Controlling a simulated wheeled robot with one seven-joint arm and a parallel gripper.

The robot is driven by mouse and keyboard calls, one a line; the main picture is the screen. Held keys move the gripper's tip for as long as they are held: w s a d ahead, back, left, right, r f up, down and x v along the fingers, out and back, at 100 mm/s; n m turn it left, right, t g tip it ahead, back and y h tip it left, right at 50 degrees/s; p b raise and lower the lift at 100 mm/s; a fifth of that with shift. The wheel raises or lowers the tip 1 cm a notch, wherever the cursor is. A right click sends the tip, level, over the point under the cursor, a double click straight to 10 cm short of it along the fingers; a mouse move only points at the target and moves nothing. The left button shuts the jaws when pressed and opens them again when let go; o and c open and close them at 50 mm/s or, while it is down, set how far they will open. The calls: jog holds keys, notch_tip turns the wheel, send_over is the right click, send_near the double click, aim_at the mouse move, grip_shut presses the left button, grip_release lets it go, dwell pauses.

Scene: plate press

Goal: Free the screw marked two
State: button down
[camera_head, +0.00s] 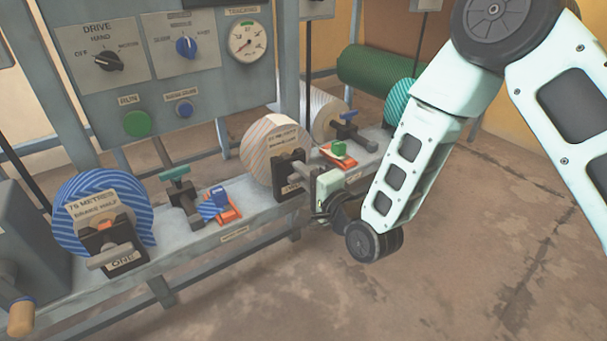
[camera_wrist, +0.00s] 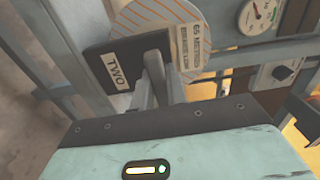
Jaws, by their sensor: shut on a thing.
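The screw marked two has a dark block (camera_head: 289,178) with a label, in front of an orange-striped roll on the bench. In the wrist view the block (camera_wrist: 128,62) carries a plate reading TWO. My gripper (camera_head: 311,180) reaches it from the right. In the wrist view my gripper (camera_wrist: 160,78) has its two grey fingers closed at the screw's grey handle, right beside the TWO plate. The fingers and my own wrist hide most of the handle.
The screw marked one (camera_head: 110,248) holds a blue-striped roll (camera_head: 140,212) at left. A green clamp (camera_head: 178,178), an orange-based block (camera_head: 222,212) and another orange-based piece (camera_head: 338,156) stand along the bench. A control panel (camera_head: 165,70) rises behind. The floor in front is clear.

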jog(key=n, duration=0.4)
jog(key=shift+p, duration=0.4)
jog(key=n, duration=0.4)
jog(key=n+p, duration=0.1)
jog(key=n, duration=0.2)
jog(key=shift+n, duration=0.3)
jog(key=n, duration=0.3)
jog(key=shift+n, duration=0.3)
jog(key=n+p, duration=0.1)
jog(key=n, duration=0.6)
jog(key=n+p, duration=0.1)
jog(key=n, duration=0.4)
jog(key=shift+n+p, duration=0.35)
jog(key=shift+n, duration=0.05)
jog(key=shift+d+f, duration=0.1)
